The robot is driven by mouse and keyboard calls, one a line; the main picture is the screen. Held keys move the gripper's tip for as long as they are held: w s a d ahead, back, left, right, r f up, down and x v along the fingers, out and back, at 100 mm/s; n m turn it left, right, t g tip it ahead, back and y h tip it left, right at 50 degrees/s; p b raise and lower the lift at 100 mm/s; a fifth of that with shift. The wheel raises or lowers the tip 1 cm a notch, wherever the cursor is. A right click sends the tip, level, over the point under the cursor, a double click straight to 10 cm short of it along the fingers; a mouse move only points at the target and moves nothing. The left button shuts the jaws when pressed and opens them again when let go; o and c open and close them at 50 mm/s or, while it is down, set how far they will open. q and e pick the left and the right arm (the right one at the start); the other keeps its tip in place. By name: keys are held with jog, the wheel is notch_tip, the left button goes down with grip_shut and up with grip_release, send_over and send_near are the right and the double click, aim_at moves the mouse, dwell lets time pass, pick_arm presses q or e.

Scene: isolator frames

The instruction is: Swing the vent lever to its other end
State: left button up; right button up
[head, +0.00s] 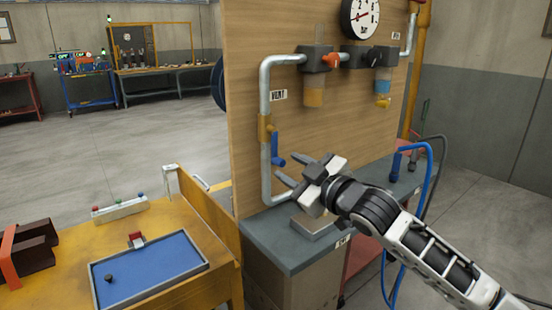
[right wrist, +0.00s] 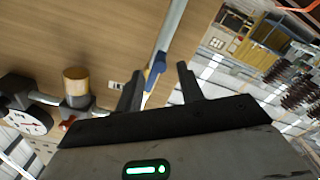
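The blue vent lever (head: 275,150) hangs downward from a brass valve (head: 264,128) on the grey vertical pipe, below the VENT label (head: 278,95). In the right wrist view the blue lever (right wrist: 154,75) shows between and beyond my fingers. My right gripper (head: 281,168) is open, its fingers pointing left toward the pipe, just below and right of the lever. Nothing is between the fingers that I can see as held, and I cannot tell whether they touch the lever. My left gripper is not in view.
A wooden panel (head: 245,60) carries the pipes, a round gauge (head: 360,17) and two filter bowls. A grey ledge (head: 270,232) with a metal block (head: 314,226) lies below my right gripper. A yellow bench with a blue tray (head: 150,268) stands at the left.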

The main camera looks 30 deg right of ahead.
aim_at(276, 160)
jog(key=w, duration=0.6)
jog(key=shift+a, duration=0.25)
jog(key=shift+s, duration=0.1)
